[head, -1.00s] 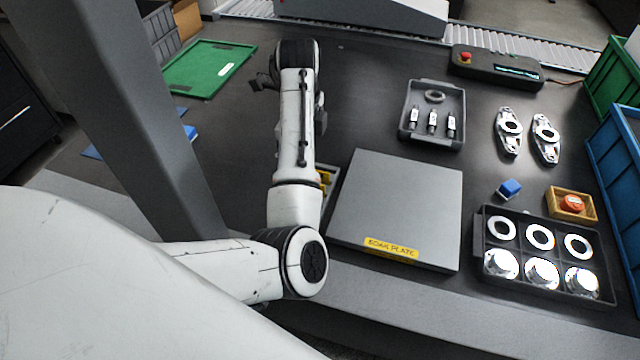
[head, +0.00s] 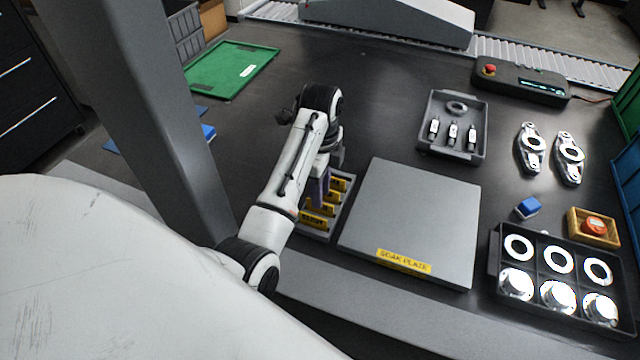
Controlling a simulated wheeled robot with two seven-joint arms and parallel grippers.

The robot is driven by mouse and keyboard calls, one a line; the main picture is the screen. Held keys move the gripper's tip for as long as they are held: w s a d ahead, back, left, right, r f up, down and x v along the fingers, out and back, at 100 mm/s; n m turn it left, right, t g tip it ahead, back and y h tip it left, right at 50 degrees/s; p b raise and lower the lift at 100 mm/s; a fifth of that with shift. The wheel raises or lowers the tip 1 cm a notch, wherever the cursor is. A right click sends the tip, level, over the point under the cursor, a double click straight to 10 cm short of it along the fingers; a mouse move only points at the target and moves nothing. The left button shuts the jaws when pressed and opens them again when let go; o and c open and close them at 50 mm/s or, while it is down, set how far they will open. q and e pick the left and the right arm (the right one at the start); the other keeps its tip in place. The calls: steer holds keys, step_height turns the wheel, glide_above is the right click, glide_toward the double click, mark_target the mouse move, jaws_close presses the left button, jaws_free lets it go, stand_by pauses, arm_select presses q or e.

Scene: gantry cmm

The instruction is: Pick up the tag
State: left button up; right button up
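Several yellow tags (head: 319,220) with dark print stand in a grey rack (head: 346,207) left of the soak plate. My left gripper (head: 318,196) points down over the left part of this rack, close to the tags. Its own arm covers most of the gripper, so its opening and any contact with a tag are hidden. My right gripper is not in view.
The grey soak plate (head: 415,215) lies just right of the rack. A grey post (head: 140,110) rises at left.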

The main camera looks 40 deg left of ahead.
arm_select(q)
steer(key=shift+f, duration=1.5)
jaws_close()
steer(key=shift+r, duration=0.2)
